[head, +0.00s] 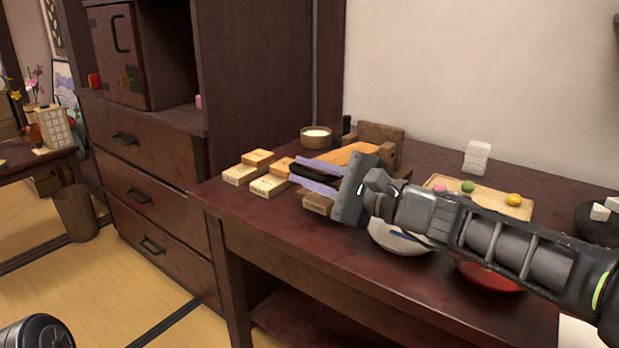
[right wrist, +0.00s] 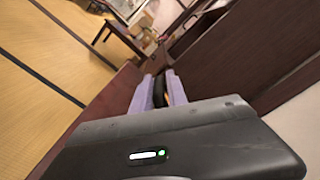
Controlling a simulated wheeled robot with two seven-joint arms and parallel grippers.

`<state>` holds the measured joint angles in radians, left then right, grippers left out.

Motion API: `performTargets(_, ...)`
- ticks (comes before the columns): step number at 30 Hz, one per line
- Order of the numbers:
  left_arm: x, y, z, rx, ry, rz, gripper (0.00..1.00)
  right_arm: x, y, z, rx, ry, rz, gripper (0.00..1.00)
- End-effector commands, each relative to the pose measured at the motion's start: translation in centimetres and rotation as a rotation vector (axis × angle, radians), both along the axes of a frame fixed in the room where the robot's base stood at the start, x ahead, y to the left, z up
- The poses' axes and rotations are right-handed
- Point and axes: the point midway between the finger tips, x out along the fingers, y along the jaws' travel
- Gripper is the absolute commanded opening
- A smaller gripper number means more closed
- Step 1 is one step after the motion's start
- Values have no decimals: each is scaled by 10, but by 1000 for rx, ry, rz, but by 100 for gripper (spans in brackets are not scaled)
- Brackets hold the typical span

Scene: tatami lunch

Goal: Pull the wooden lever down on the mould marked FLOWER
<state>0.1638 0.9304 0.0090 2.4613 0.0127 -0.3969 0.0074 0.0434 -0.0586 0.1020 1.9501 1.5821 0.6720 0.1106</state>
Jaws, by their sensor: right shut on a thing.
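My right gripper (head: 295,169) reaches in from the right over the table, its two pale purple fingers pointing left. It is shut on a dark rounded handle (head: 316,172), which looks like the grip of a lever. The orange wooden lever part (head: 347,154) shows just behind the gripper, running toward a brown wooden stand (head: 381,133). I cannot read a FLOWER label. In the right wrist view the fingers (right wrist: 160,80) have something dark between them. My left gripper is out of view.
Pale wooden mould blocks (head: 247,168) stand at the table's left end, a round bowl (head: 316,137) behind them. A tray (head: 505,209) with coloured sweets, a white bowl (head: 398,238) and a red dish (head: 490,276) lie to the right. A dark cabinet (head: 150,180) stands left.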

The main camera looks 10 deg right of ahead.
Motion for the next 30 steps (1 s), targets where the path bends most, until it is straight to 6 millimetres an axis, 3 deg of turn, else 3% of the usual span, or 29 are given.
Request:
performTargets(15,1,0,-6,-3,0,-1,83,2,-4,-7,5,6,-10,0)
performTargets(16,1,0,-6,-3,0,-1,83,3,-4,-8,5,6,-10,20)
performTargets(22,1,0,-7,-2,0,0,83,2,-3,-7,4,5,-8,36)
performTargets(30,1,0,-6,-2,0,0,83,1,-2,-7,2,3,-4,36)
